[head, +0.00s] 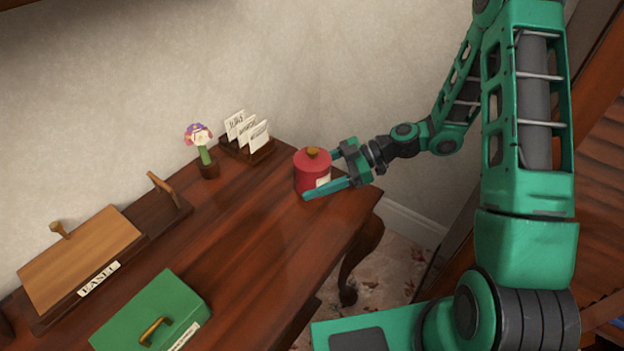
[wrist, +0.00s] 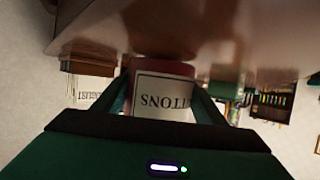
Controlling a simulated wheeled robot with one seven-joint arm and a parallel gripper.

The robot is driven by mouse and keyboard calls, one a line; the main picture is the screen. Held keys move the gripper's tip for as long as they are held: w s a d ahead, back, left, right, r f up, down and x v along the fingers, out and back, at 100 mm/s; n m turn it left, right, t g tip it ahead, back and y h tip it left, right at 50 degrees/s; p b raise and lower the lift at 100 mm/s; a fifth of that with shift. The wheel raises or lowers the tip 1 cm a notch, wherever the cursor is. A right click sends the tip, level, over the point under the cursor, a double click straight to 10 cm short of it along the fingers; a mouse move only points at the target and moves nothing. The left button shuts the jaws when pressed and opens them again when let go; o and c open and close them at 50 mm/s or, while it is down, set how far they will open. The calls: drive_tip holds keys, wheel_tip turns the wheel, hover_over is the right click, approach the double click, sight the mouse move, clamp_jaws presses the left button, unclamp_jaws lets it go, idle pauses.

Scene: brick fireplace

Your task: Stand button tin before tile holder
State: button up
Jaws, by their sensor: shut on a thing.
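The button tin (head: 309,176) is a red round tin with a brown knob on its lid and a pale label. It is upright at the far right end of the wooden table. In the wrist view the tin (wrist: 163,92) fills the space between the fingers, its label upside down and partly reading "TTONS". My gripper (head: 322,172) is shut on the tin from the right side. The tile holder (head: 243,152), a dark wooden rack with several white lettered tiles, stands at the back edge, left of and behind the tin. I cannot tell whether the tin touches the table.
A small pot with a purple and white flower (head: 200,145) stands left of the tile holder. A wooden box with a label (head: 80,258) and a green box with a handle (head: 152,312) are at the left and front. The table (head: 240,235) is clear in the middle.

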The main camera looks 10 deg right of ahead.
drive_tip(key=shift+f, duration=0.3)
drive_tip(key=o, duration=1.6)
drive_tip(key=shift+v, duration=3.75)
